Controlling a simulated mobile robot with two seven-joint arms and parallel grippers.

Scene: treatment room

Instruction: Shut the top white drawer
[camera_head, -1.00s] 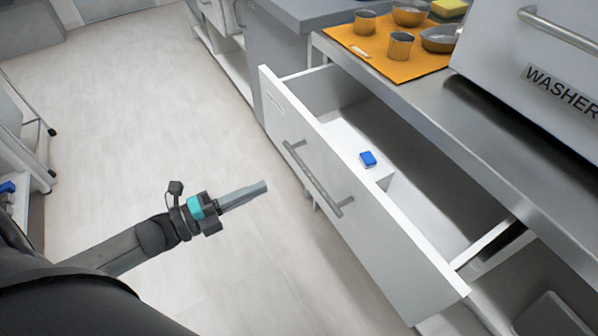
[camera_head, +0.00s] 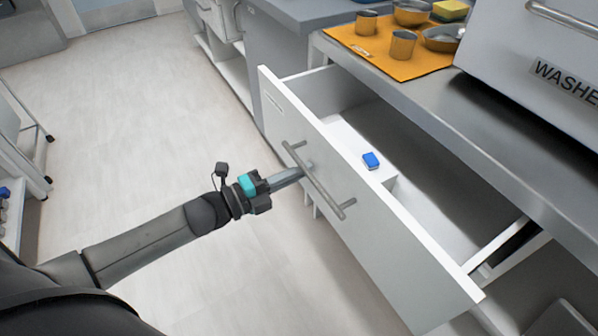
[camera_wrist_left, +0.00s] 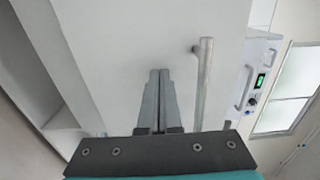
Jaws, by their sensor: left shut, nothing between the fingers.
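The top white drawer (camera_head: 375,235) stands pulled well out from under the steel counter, with a grey bar handle (camera_head: 318,180) on its front. A small blue block (camera_head: 371,160) lies inside it on a white ledge. My left gripper (camera_head: 303,169) is shut and empty, its fingertips at the drawer front close to the handle's upper part. In the left wrist view the shut fingers (camera_wrist_left: 158,75) point at the white drawer front (camera_wrist_left: 125,50), beside the handle (camera_wrist_left: 203,85). I cannot tell whether the tips touch the front. My right gripper is not in view.
The steel counter (camera_head: 480,135) above the drawer carries an orange mat (camera_head: 385,60) with metal cups and bowls. A washer (camera_head: 535,65) stands on it at the right. White shelving or a cart (camera_head: 20,150) is at far left. The floor (camera_head: 130,120) between is clear.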

